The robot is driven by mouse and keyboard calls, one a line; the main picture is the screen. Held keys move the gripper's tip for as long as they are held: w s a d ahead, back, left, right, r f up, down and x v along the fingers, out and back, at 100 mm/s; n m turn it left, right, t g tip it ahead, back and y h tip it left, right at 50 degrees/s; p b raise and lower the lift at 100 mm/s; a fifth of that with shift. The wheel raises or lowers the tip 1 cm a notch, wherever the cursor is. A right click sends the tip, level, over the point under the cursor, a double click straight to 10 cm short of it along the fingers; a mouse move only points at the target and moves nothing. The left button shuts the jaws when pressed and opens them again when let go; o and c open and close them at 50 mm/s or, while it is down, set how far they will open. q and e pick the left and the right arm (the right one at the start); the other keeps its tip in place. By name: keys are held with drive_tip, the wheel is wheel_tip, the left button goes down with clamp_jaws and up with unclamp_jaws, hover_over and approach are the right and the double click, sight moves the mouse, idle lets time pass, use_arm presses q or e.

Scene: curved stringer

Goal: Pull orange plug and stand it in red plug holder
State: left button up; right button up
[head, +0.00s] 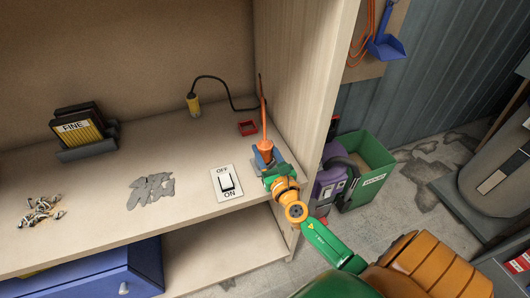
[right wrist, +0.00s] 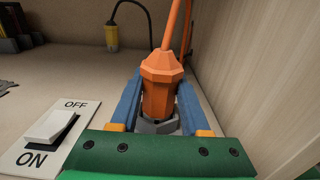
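The orange plug (head: 264,146) stands upright near the right wall of the bench, with its orange cord rising from its top. In the right wrist view the plug (right wrist: 160,82) sits at a grey socket (right wrist: 158,126). My right gripper (head: 264,158) has its blue fingers on both sides of the plug, close against its body; it also shows in the right wrist view (right wrist: 160,105). The fingers look shut on the plug. The red plug holder (head: 247,127) is a small square open box behind and left of the plug, and looks empty. My left gripper is not in view.
A white OFF/ON switch (head: 227,184) lies left of my right gripper. A yellow plug (head: 193,104) with a black cord stands behind. The wooden side wall (head: 292,90) is close on the right. Grey scraps (head: 152,187) and screws (head: 42,207) lie left.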

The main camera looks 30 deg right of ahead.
clamp_jaws()
drive_tip(key=shift+r, duration=0.1)
